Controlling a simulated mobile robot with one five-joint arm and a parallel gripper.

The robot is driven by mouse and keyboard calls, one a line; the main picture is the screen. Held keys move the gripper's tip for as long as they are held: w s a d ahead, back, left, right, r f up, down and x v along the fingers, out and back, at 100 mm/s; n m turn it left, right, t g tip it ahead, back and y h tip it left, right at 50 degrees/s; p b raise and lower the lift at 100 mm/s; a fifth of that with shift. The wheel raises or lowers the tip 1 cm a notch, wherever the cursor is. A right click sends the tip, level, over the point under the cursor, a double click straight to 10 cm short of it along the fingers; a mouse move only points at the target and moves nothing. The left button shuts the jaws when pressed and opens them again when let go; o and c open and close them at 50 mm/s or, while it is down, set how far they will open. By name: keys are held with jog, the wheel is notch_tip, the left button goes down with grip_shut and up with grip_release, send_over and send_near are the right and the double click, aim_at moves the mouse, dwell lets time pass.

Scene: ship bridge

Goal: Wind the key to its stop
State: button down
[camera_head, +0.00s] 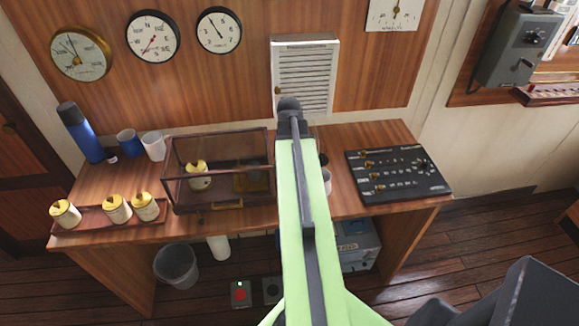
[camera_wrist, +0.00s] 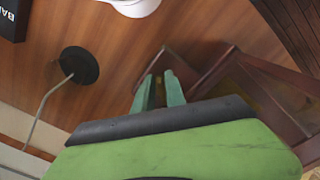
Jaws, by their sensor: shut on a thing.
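A glass case (camera_head: 176,195) with dark red-brown framing stands on the desk. Inside are a cream pot with a yellow top (camera_head: 198,178) and a dim brass-coloured thing (camera_head: 250,182), partly hidden by my arm. In the wrist view my gripper (camera_wrist: 160,92) has its two green fingers close together beside the case's dark framing (camera_wrist: 212,72). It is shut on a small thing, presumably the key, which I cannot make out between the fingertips. In the head view my arm hides the gripper.
Several similar cream pots sit on a red-brown tray (camera_head: 87,221) at left. A blue flask (camera_head: 80,133) and mugs stand behind. A black switch panel (camera_head: 398,175) is on the right. A black round base with a bent stalk (camera_wrist: 80,65) lies left of the fingers.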

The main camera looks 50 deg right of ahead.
dwell(0.5)
jog(key=c, duration=1.4)
grip_release()
notch_tip(320, 180, up, 18)
jog(key=p, duration=1.7)
jog(key=shift+f, duration=0.25)
jog(key=shift+o, duration=0.2)
